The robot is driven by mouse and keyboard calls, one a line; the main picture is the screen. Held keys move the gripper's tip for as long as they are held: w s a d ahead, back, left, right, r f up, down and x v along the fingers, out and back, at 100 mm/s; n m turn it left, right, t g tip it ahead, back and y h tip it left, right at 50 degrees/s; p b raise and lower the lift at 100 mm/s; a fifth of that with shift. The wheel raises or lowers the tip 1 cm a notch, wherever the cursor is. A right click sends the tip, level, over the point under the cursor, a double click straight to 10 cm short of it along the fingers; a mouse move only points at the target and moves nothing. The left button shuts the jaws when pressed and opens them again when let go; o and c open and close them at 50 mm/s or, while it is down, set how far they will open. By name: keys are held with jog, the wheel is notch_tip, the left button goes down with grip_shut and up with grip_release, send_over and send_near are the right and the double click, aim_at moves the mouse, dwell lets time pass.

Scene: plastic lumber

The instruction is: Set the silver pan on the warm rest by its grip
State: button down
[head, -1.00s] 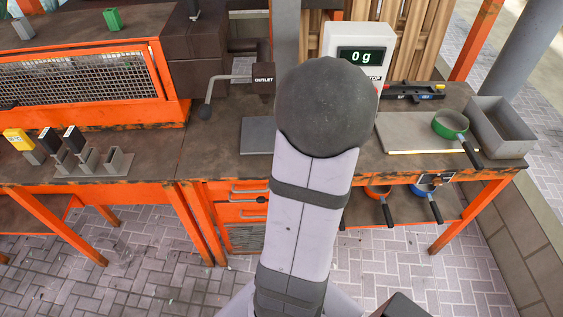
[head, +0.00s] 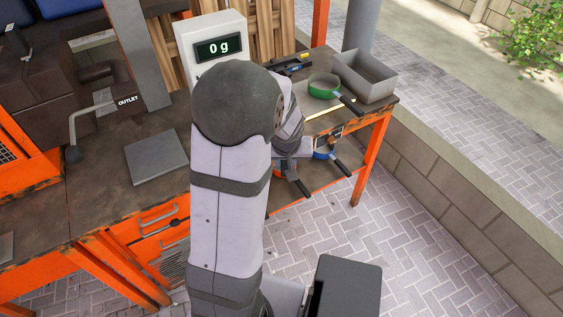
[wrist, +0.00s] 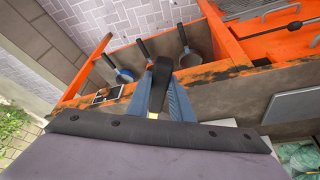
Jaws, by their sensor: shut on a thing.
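My gripper (wrist: 161,82) is shut on a dark grip (wrist: 160,72) in the wrist view. The body of the held thing is hidden, so I cannot see whether it is silver. In the head view my own arm covers most of the gripper, by the front edge at the right of the bench. A pale panel with a lit yellowish front strip (head: 330,108) lies there, perhaps the warm rest. A green pan (head: 323,84) stands on it. A flat grey plate (head: 156,157) lies farther left.
A grey bin (head: 366,76) stands at the bench's right end. A scale (head: 213,48) reads 0 g.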

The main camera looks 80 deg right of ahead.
jog(key=shift+d+r, duration=0.1)
jog(key=shift+d, duration=0.1)
jog(key=shift+w+d+f+p, duration=0.1)
jog(key=shift+w+d+p, duration=0.45)
jog(key=shift+d, duration=0.75)
jog(key=shift+w+d+f+p, duration=0.1)
jog(key=shift+w+d+p, duration=0.1)
jog(key=shift+d+p, duration=0.9)
jog(key=shift+w+d+f+p, duration=0.1)
jog(key=shift+w+d+p, duration=0.3)
jog(key=shift+d, duration=1.15)
jog(key=shift+w+d+f+p, duration=0.1)
jog(key=shift+w+d+p, duration=0.2)
jog(key=shift+d, duration=1)
jog(key=shift+w+d+f+p, duration=0.15)
jog(key=shift+w+d, duration=0.25)
jog(key=shift+d, duration=0.95)
jog(key=shift+w+d+f+p, duration=0.1)
jog(key=shift+w+d, duration=0.25)
jog(key=shift+d, duration=0.95)
jog(key=shift+d+f, duration=0.15)
jog(key=shift+f, duration=0.1)
jog(key=shift+f+b, duration=0.95)
